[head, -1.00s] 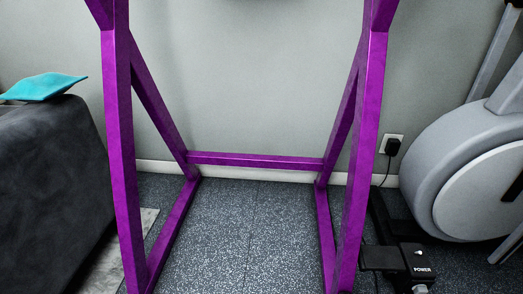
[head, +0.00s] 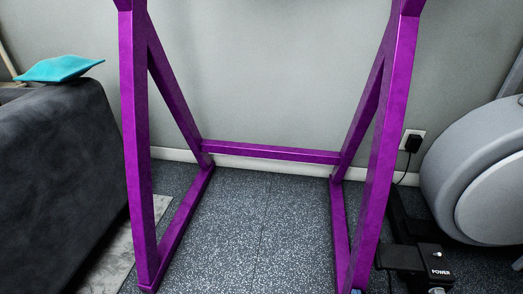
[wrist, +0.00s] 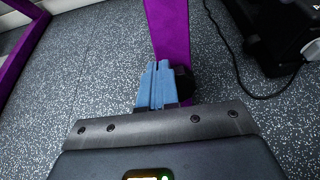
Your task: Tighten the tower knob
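The purple tower frame (head: 136,150) stands upright against the wall in the head view, with two posts and a low crossbar. In the wrist view one purple post (wrist: 168,30) runs down behind my gripper (wrist: 159,66). A round black knob (wrist: 184,83) sits at that post, just right of my blue fingers and partly hidden by them. The fingers are together with only a thin line between them, and nothing shows held. I cannot tell whether they touch the knob.
A grey rowing machine (head: 480,185) and a black box marked POWER (head: 437,262) are at right, near a plugged-in cord (head: 412,145). The speckled floor between the posts is clear.

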